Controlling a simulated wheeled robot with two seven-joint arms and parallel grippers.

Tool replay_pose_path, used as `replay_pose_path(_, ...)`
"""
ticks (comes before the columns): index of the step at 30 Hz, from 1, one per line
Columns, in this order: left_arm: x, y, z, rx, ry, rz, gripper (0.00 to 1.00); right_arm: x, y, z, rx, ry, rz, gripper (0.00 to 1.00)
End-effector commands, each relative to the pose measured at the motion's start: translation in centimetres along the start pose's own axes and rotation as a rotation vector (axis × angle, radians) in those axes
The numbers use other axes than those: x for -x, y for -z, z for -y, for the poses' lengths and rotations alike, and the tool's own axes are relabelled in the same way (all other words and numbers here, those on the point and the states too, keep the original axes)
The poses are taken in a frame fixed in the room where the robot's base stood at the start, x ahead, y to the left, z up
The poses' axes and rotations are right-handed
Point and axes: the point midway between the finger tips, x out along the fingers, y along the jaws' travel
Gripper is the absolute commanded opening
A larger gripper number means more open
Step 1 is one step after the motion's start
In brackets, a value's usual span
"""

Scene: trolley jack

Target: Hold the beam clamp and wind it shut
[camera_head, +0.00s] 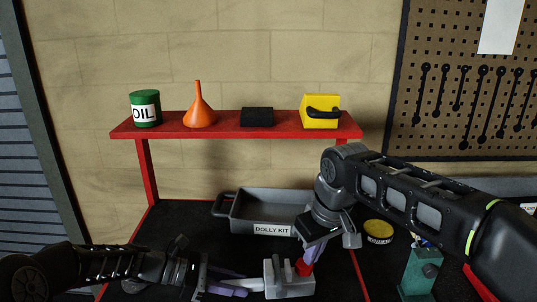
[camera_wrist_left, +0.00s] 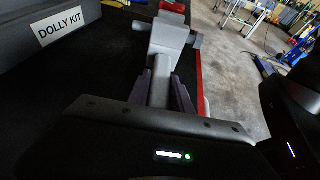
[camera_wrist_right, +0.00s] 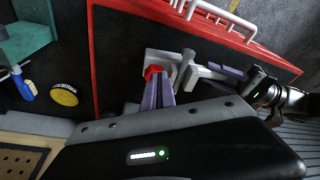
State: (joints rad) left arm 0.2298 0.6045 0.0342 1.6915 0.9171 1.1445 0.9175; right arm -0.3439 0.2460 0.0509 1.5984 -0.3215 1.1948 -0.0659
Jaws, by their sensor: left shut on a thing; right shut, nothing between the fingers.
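The grey beam clamp (camera_head: 291,286) is at the bottom middle of the head view, by the front of the black bench top. Its red screw head (camera_head: 302,268) faces up towards my right gripper. My left gripper (camera_head: 232,287) is shut on the clamp's grey bar; the left wrist view shows the bar (camera_wrist_left: 160,88) between the purple fingers. My right gripper (camera_head: 314,252) is shut and empty, its fingertips right at the screw head. The right wrist view shows the red head (camera_wrist_right: 152,73) just beyond the fingertips (camera_wrist_right: 160,88); I cannot tell whether they touch.
A grey dolly kit tray (camera_head: 262,230) stands behind the clamp. A yellow tin (camera_head: 378,232) and a green holder (camera_head: 420,270) are to the right. A red shelf (camera_head: 230,131) at the back holds an oil can, funnel, black box and yellow box.

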Motion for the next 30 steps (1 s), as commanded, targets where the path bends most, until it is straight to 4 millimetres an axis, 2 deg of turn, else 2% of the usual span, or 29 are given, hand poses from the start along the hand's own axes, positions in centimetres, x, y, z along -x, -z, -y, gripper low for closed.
replay_pose_path(10, 0.1, -0.1, -0.1, 0.0, -0.004, 0.001, 0.0, 0.2, 0.1, -0.1, 0.0, 0.0, 0.001, 0.0)
replay_pose_path(18, 0.1, -0.1, -0.1, 0.0, -0.004, 0.001, 0.0, 1.1, 0.7, -3.2, -0.002, 0.0, 0.001, 0.0)
replay_pose_path(30, 0.1, -0.1, -0.1, 0.0, -0.003, 0.001, 0.0, 0.7, 0.6, -3.3, 0.0, 0.0, 0.002, 0.0)
